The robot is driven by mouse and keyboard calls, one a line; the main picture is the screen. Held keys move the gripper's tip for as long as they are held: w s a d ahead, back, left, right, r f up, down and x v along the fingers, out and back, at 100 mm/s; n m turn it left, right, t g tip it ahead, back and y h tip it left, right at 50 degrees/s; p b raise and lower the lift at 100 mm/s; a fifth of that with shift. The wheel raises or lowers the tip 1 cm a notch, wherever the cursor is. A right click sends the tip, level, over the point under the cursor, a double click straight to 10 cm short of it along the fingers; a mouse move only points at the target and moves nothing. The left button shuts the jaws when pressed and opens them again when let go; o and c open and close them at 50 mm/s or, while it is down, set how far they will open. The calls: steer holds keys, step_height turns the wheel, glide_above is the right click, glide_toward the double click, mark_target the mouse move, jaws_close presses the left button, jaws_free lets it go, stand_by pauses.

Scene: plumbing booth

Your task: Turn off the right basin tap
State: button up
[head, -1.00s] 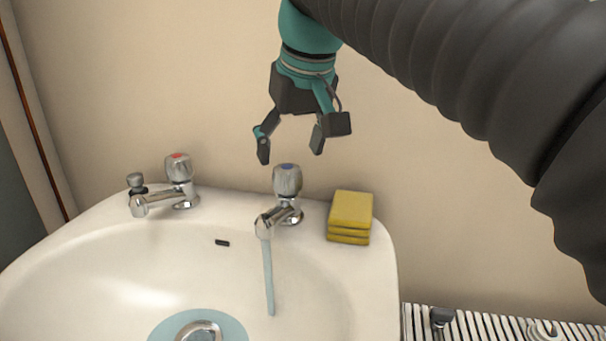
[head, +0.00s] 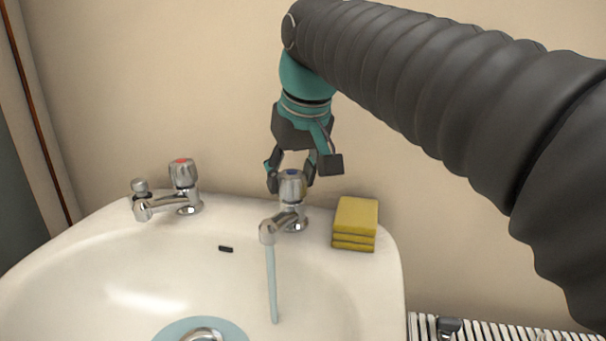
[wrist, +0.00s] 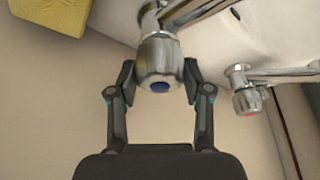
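The right basin tap (head: 292,189) is chrome with a blue-marked knob, and a stream of water (head: 272,285) runs from its spout into the basin (head: 120,265). My gripper (head: 291,180) points down over this tap, with a fingertip on either side of the knob. In the wrist view the knob (wrist: 159,66) sits between the two fingers (wrist: 159,84). The left finger is close to the knob; a slim gap shows at the right one. I cannot tell whether either touches. The left tap (head: 184,175) has a red-marked knob.
A stack of yellow sponges (head: 355,224) stands on the basin rim just right of the running tap. A white radiator (head: 480,328) is at the lower right. The wall is close behind the taps.

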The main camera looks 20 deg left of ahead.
steer(key=shift+m, duration=0.3)
steer(key=shift+r+m+h+p, duration=0.1)
steer(key=shift+m+h+p, duration=0.3)
steer(key=shift+m+p, duration=0.45)
steer(key=m+t+p, duration=0.1)
steer(key=m, duration=0.1)
steer(key=shift+m+h, duration=0.35)
steer(key=shift+h, duration=0.05)
steer(key=m+h, duration=0.1)
steer(key=m, duration=0.2)
steer(key=m+h, duration=0.1)
steer(key=m, duration=0.2)
steer(key=shift+a+h, duration=0.1)
steer(key=shift+h, duration=0.2)
steer(key=m+h, duration=0.1)
steer(key=m, duration=0.2)
steer(key=m+g+h, duration=0.1)
steer(key=m, duration=0.2)
steer(key=shift+m, duration=0.4)
steer(key=m+g, duration=0.1)
steer(key=m, duration=0.1)
steer(key=m+h, duration=0.1)
steer(key=m, duration=0.2)
steer(key=shift+g, duration=0.4)
steer(key=shift+m, duration=0.4)
steer(key=o, duration=1.2)
steer(key=shift+c, duration=0.2)
